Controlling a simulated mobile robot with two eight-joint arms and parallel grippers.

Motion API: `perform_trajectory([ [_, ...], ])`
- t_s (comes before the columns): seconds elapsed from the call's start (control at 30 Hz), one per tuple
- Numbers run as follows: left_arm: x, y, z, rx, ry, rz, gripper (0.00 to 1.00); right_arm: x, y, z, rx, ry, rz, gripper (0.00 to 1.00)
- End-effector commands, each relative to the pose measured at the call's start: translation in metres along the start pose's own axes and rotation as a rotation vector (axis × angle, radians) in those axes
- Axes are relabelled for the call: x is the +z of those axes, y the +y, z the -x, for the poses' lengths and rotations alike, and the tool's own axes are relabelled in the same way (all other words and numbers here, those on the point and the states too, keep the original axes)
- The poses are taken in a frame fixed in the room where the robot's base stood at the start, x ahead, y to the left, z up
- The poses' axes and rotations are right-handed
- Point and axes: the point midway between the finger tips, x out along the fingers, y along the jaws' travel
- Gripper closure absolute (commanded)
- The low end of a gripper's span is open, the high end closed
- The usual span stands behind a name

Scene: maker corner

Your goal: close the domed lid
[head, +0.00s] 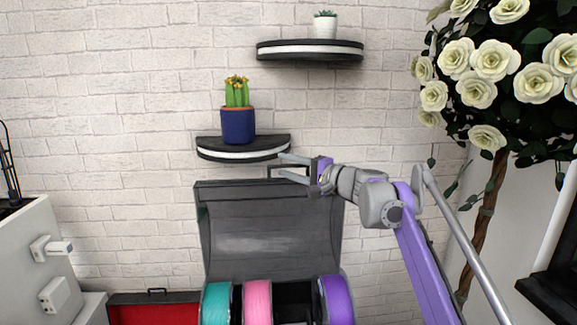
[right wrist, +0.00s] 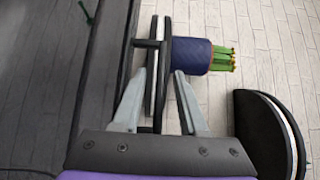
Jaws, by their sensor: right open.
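The domed lid (head: 260,235), dark and smoky, stands raised and open behind a box of colored spools. It also fills the left of the right wrist view (right wrist: 45,80). A dark handle (right wrist: 161,88) sticks out from its edge. My right gripper (head: 281,167) is at the lid's top edge, to the right of its middle. Its jaws are open, and in the right wrist view its fingertips (right wrist: 160,72) lie on either side of the handle's bar; whether they touch it I cannot tell. My left gripper is not in view.
Teal (head: 216,304), pink (head: 257,302) and purple (head: 338,300) spools sit below the lid. A shelf (head: 243,149) with a cactus in a blue pot (head: 238,126) is just above the lid and gripper. A rose tree (head: 490,90) stands right. A red box (head: 155,310) lies left.

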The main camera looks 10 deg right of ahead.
Motion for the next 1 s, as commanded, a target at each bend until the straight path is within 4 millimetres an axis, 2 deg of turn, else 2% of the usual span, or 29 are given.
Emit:
perform_trajectory([
  [0.13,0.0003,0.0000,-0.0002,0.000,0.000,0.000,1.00,0.0000,0.0004,0.0002,0.000,0.000,0.000,0.57],
  [0.37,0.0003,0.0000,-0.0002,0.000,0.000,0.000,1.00,-0.0001,0.0003,0.0005,0.000,0.000,0.000,0.99],
  [1.0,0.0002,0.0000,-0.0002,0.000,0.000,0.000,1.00,-0.0002,0.0002,0.0006,0.000,0.000,0.000,1.00],
])
